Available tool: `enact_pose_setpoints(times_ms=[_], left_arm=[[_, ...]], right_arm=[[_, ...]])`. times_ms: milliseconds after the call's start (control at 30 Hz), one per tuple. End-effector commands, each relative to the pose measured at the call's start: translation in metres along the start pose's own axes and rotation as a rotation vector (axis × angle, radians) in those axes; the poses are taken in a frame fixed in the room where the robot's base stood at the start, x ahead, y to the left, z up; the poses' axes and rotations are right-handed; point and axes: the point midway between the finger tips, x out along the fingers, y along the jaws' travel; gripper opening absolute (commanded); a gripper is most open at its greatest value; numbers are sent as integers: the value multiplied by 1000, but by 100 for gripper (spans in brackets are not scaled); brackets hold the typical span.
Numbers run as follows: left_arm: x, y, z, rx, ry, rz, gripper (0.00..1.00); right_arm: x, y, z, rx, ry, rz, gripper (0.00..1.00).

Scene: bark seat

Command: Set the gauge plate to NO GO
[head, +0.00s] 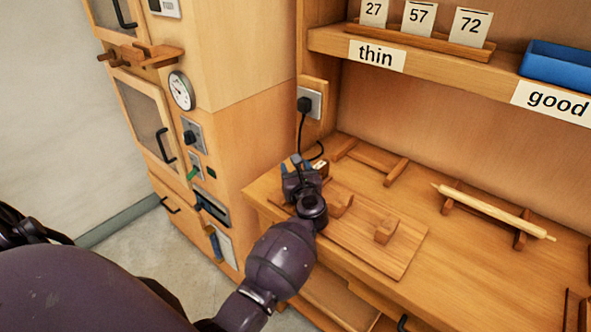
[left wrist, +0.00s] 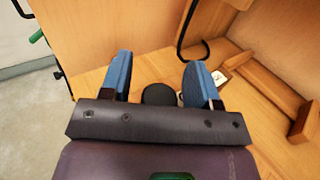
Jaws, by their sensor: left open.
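My left gripper (head: 300,161) is over the left end of the workbench, with its blue fingers apart. In the left wrist view its open fingers (left wrist: 162,78) point at the bench top. A black round knob-like piece (left wrist: 158,94) shows between the fingers, low in that view, and nothing is clamped. Beside the right finger is a small piece with a white marked face (left wrist: 219,78), partly hidden by the finger. It also shows in the head view as a small dark block with a pale label (head: 320,167). I cannot read its marking or tell for certain that it is the gauge plate. My right gripper is not in view.
A wooden board with upright blocks (head: 385,255) lies right of the gripper. A pale spindle (head: 490,211) rests on supports farther right. A black plug and cable (head: 304,106) hang behind the gripper. A cabinet with a dial (head: 181,91) and switches stands left.

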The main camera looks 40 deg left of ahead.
Motion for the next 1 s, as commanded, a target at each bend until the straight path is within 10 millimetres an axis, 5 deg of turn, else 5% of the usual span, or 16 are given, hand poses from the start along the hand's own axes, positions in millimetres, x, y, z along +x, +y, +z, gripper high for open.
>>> enact_pose_setpoints(times_ms=[167, 533, 767, 1000], left_arm=[[0, 0, 0, 0, 0, 0, 56], [0, 0, 0, 0, 0, 0, 1], [-4, 4, 0, -1, 1, 1, 0], [-24, 32, 1, -2, 2, 2, 0]], right_arm=[[0, 1, 1, -4, -2, 0, 43], [-1, 2, 2, -10, -4, -1, 43], [-2, 3, -1, -10, -1, 0, 43], [-6, 4, -10, -9, 12, 1, 43]])
